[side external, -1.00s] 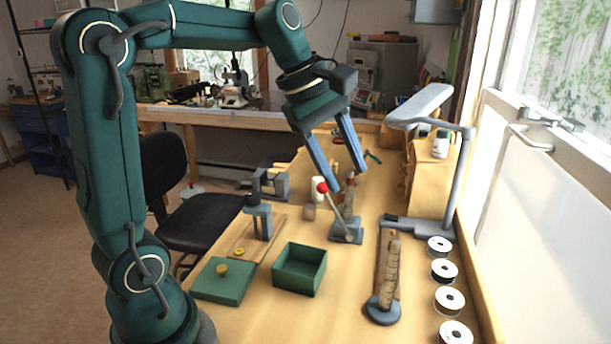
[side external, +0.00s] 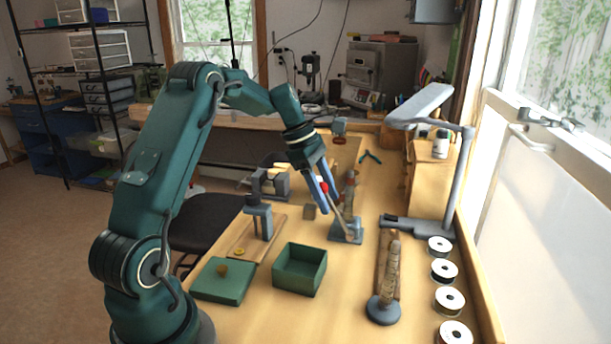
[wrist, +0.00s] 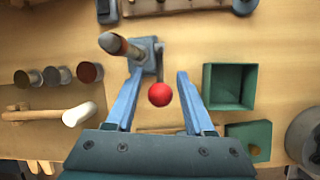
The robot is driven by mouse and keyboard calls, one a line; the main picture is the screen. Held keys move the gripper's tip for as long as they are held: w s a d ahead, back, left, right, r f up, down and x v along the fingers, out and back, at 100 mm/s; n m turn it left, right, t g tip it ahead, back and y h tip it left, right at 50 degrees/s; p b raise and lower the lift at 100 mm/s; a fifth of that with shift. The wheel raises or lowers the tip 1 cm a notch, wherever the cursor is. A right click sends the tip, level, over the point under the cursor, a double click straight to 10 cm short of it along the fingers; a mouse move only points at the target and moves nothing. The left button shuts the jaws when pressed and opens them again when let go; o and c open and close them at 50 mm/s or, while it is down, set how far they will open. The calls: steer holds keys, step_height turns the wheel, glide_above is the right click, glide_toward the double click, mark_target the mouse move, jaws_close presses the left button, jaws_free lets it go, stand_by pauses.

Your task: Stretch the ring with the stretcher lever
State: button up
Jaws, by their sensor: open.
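The ring stretcher has a blue-grey base (side external: 346,232) and an upright stepped post (side external: 350,190) in the side view. Its lever ends in a red ball knob (side external: 323,187) and leans up to the left. My gripper (side external: 328,203) is open and low at the lever, pointing down. In the wrist view the red knob (wrist: 160,94) shows between the two spread fingers (wrist: 160,76), with gaps on both sides. The tapered post (wrist: 120,45) stands just beyond the left finger.
A ringed mandrel stand (side external: 384,309), a lamp (side external: 452,190) and several spools (side external: 449,300) are at the right. A grey bench tool (side external: 259,220) stands on the left.

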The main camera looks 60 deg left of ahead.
steer(key=shift+w+d+f, duration=0.15)
steer(key=shift+f, duration=0.25)
jaws_close()
steer(key=shift+r, duration=0.1)
stand_by(1.1)
